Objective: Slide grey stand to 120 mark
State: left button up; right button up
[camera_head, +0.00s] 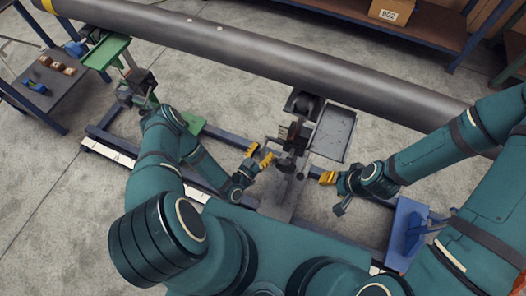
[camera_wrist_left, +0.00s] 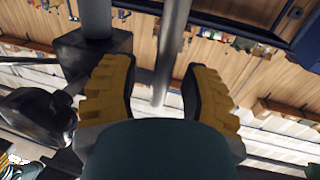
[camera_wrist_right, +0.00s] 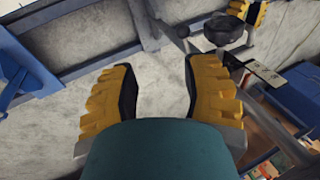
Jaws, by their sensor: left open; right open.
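The grey stand (camera_head: 280,205) is on the blue rail (camera_head: 232,142) near the middle of the head view, under the long grey pipe (camera_head: 250,55). A dark upright and black knob rise from it. My left gripper (camera_head: 260,155) is open just left of the upright; a grey post (camera_wrist_left: 172,50) shows beyond its fingers in the left wrist view. My right gripper (camera_head: 328,178) is open to the right of the stand, with bare floor between its fingers in the right wrist view (camera_wrist_right: 160,95). A white scale strip (camera_head: 110,152) runs along the rail; its marks are unreadable.
A green stand (camera_head: 190,124) is further left on the rail. A blue bracket (camera_head: 404,232) is at the rail's right end. A grey tray (camera_head: 334,134) is beside the grey stand. A side table (camera_head: 60,85) is at left, and a shelf with a box (camera_head: 391,11) is at the back.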

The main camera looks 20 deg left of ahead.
pick_arm(q)
notch_tip(320, 180, up, 10)
jog(key=shift+f, duration=0.15)
dwell(0.3)
jog(key=shift+d, duration=0.1)
dwell(0.3)
